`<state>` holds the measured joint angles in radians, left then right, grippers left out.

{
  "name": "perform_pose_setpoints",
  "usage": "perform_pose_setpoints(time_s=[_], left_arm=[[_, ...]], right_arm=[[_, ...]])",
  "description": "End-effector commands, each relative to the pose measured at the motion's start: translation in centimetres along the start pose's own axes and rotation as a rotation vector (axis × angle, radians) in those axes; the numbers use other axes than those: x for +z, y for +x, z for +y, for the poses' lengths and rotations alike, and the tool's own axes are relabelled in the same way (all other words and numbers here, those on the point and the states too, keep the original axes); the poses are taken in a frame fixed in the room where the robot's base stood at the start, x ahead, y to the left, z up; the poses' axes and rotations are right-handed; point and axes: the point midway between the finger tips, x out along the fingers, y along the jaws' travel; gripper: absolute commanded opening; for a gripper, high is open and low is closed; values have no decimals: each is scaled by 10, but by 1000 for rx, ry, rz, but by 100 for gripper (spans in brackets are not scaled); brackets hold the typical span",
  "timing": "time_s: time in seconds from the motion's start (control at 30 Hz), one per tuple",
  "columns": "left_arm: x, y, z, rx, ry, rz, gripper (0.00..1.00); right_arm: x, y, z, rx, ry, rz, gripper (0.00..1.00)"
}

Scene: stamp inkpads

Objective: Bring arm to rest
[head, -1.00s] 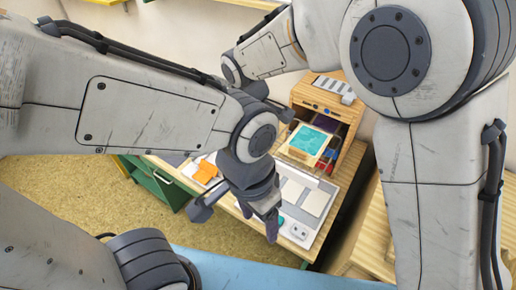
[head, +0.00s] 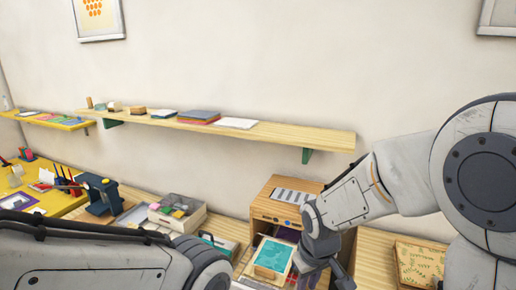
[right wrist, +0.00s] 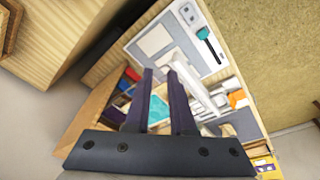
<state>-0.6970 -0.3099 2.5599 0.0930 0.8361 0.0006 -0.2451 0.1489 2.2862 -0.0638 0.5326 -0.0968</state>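My right gripper (head: 326,276) hangs at the right front of a wooden cabinet, low in the head view. In the right wrist view its two dark fingers (right wrist: 160,76) stand apart with nothing between them. My left arm crosses the lower left of the head view, and its gripper is out of frame. A teal inkpad (head: 272,258) in a pale frame sits at the cabinet's open front, just left of my right gripper. It also shows, partly hidden by the fingers, in the right wrist view (right wrist: 124,104).
The wooden cabinet (head: 286,187) stands against the wall beneath a long shelf (head: 290,133). A patterned box (head: 419,262) lies right.

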Motion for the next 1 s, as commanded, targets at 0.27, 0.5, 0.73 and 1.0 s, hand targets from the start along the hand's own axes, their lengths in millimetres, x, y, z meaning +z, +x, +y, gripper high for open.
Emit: perform_pose_setpoints(time_s=[0.27, 0.5, 0.73, 1.0], left_arm=[[0, 0, 0, 0, 0, 0, 68], [0, 0, 0, 0, 0, 0, 68], [0, 0, 0, 0, 0, 0, 68], [0, 0, 0, 0, 0, 0, 68]], right_arm=[[55, 2, 37, 12, 271, 34, 22], [80, 1, 42, 16, 379, 51, 22], [78, -11, 8, -18, 276, 27, 22], [89, -34, -49, -74, 93, -17, 22]])
